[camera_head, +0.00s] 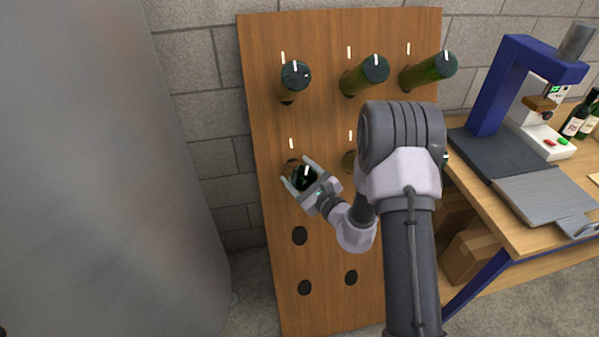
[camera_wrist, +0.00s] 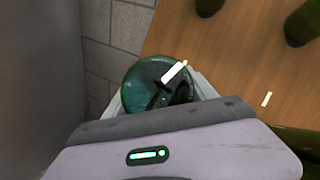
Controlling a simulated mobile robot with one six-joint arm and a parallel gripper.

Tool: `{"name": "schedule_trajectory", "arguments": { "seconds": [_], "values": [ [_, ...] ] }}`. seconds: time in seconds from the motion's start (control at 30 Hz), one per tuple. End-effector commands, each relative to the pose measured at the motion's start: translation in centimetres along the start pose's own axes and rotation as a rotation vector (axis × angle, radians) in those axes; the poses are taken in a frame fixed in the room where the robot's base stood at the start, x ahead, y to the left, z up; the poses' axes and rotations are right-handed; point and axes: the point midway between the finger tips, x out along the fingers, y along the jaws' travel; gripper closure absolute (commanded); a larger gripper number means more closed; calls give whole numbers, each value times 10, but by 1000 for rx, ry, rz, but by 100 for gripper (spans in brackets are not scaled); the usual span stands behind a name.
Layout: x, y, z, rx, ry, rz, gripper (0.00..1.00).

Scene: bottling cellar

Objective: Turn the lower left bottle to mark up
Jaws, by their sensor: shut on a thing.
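The lower left bottle (camera_head: 300,180) sticks out of the wooden rack board (camera_head: 270,215), base towards me. My gripper (camera_head: 303,179) is shut on it, one finger on each side of the bottle. In the wrist view the round green bottle base (camera_wrist: 150,88) carries a white mark (camera_wrist: 174,72) that points to the upper right. In the head view the mark on this base points nearly up, tilted slightly right. A white line (camera_head: 291,143) is on the board above the bottle. My gripper body hides the lower part of the base in the wrist view.
Upper bottles (camera_head: 295,76), (camera_head: 373,68) and (camera_head: 436,69) stick out of the board above. My arm partly hides the lower middle bottle (camera_head: 348,162). A workbench (camera_head: 540,235) with a blue-framed machine (camera_head: 498,85) stands right.

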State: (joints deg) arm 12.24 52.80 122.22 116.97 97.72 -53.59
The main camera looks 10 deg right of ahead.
Motion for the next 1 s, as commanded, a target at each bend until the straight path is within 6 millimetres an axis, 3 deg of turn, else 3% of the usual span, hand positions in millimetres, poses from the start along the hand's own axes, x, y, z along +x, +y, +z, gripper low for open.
{"name": "schedule_trajectory", "arguments": {
  "seconds": [0.5, 1.0],
  "values": [
    [0, 2, 1, -252, -3, 196, 75],
    [0, 4, 1, -301, -3, 236, 75]
  ]
}}
